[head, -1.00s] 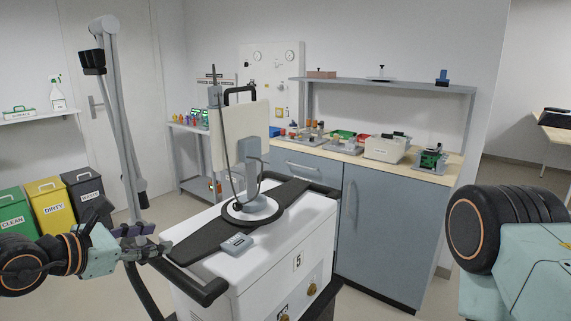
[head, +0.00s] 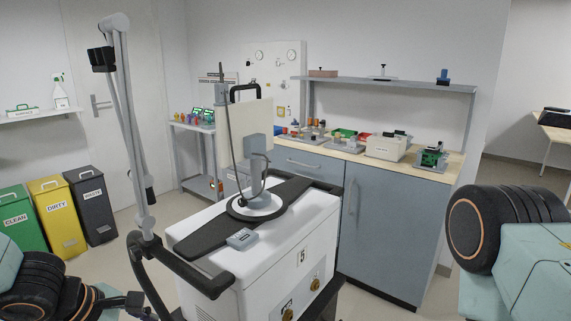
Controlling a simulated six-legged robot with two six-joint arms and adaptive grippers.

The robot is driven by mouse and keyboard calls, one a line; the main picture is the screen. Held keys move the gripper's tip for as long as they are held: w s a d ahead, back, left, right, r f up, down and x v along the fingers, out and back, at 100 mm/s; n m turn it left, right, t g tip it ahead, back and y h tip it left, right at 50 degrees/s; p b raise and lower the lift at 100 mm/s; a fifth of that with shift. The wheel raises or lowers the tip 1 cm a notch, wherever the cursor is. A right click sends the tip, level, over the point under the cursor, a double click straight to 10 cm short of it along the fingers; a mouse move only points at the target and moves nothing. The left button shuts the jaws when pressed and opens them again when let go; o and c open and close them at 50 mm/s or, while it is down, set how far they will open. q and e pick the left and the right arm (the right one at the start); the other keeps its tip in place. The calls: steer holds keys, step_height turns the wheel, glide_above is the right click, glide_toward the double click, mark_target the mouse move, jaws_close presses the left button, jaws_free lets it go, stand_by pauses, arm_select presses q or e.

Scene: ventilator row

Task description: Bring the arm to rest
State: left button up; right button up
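My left arm (head: 45,285) is folded low in the bottom left corner of the head view. Dark parts of my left gripper (head: 134,303) show at the bottom edge, left of the cart's black handle and apart from it as far as I can see. Its fingers are too cut off to tell open from shut. My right arm (head: 500,235) stands at the right edge, and its gripper is outside the picture.
The cart's black push handle (head: 190,270) and a grey jointed support arm (head: 132,150) stand near my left arm. Green, yellow and dark bins (head: 92,205) are at the left. A grey-blue cabinet (head: 390,230) with a wooden top stands behind the cart.

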arm_select(q)
steer(key=s+a+f+m+g+y+b, duration=0.15)
steer(key=s+a+f+m+y, duration=0.3)
steer(key=s+f+m, duration=0.55)
steer(key=s+d+f+m+g, duration=0.1)
steer(key=s+d+f+m, duration=0.2)
steer(key=s+f, duration=0.3)
steer(key=s+d+f+m+g+b, duration=0.1)
steer(key=s+d+f+m, duration=0.3)
steer(key=s, duration=0.6)
step_height(320, 180, down, 3)
steer(key=shift+s+d+r+m+g, duration=0.2)
steer(key=shift+s+m+g, duration=0.15)
steer(key=shift+m+g, duration=0.45)
